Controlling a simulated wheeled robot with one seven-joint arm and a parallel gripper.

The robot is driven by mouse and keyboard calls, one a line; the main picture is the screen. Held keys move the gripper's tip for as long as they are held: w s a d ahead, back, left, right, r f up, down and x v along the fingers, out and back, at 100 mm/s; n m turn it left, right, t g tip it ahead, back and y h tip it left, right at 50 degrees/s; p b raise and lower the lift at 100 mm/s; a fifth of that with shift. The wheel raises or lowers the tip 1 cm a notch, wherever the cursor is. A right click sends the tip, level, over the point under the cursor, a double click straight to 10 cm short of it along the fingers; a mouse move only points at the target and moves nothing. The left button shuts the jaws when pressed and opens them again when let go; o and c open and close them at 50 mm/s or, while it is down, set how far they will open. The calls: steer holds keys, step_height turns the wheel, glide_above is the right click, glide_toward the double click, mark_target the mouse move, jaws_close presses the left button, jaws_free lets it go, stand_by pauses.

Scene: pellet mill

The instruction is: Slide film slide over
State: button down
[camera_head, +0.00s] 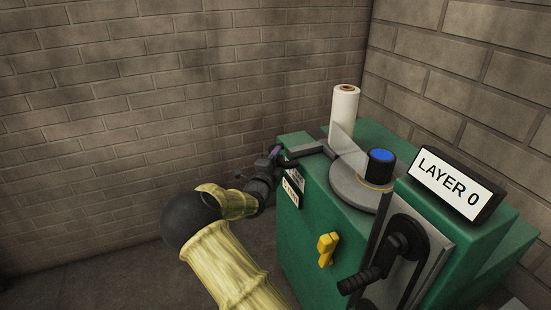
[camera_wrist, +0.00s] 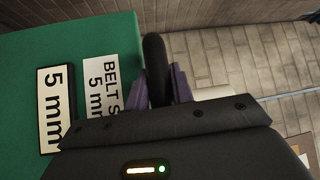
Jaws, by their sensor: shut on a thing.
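The film slide's black handle (camera_wrist: 154,58) stands between the purple fingers of my gripper (camera_wrist: 160,80) in the wrist view. My gripper is shut on it. In the head view my gripper (camera_head: 274,154) is at the left top edge of the green machine (camera_head: 320,200), at the outer end of the dark handle (camera_head: 287,162). A grey arm (camera_head: 312,149) runs from there along the machine top towards the white film roll (camera_head: 344,112). A clear sheet (camera_head: 341,138) stands beside the roll. The fingers partly hide the handle.
A round grey plate (camera_head: 358,188) with a blue-topped knob (camera_head: 381,165) sits on the machine. A "LAYER 0" display (camera_head: 455,182), a black crank (camera_head: 385,262) and a yellow handle (camera_head: 327,248) are nearby. Labels (camera_wrist: 102,88) reading "5 mm" lie beside my gripper. Brick walls stand behind.

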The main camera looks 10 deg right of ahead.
steer(key=shift+s+f, duration=0.15)
steer(key=shift+f, duration=0.1)
steer(key=c, duration=1.2)
jaws_free()
steer(key=shift+d+r, duration=0.1)
steer(key=shift+s+r, duration=0.1)
steer(key=p+v, duration=0.1)
steer(key=v, duration=1.6)
steer(key=shift+s, duration=0.15)
